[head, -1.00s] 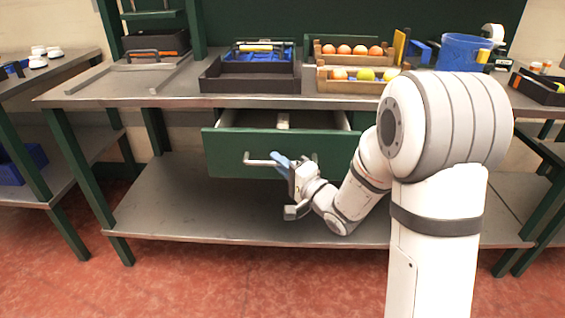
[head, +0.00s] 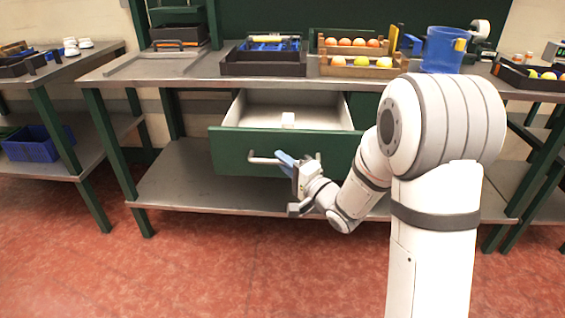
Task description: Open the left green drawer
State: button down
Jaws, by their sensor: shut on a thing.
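The green drawer (head: 230,150) under the bench's left part is pulled well out.
The metal workbench (head: 200,67) carries a dark tray (head: 262,68), wooden fruit crates (head: 357,71) and a blue container (head: 443,50). A lower shelf (head: 185,188) lies beneath the drawer. The red floor (head: 200,270) in front is clear.

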jog(key=c, duration=1.5)
grip_release()
jog(key=shift+o, duration=0.2)
jog(key=p+v, duration=0.1)
jog(key=v, duration=0.6)
jog(key=shift+s+d, duration=0.25)
jog(key=shift+d, duration=0.05)
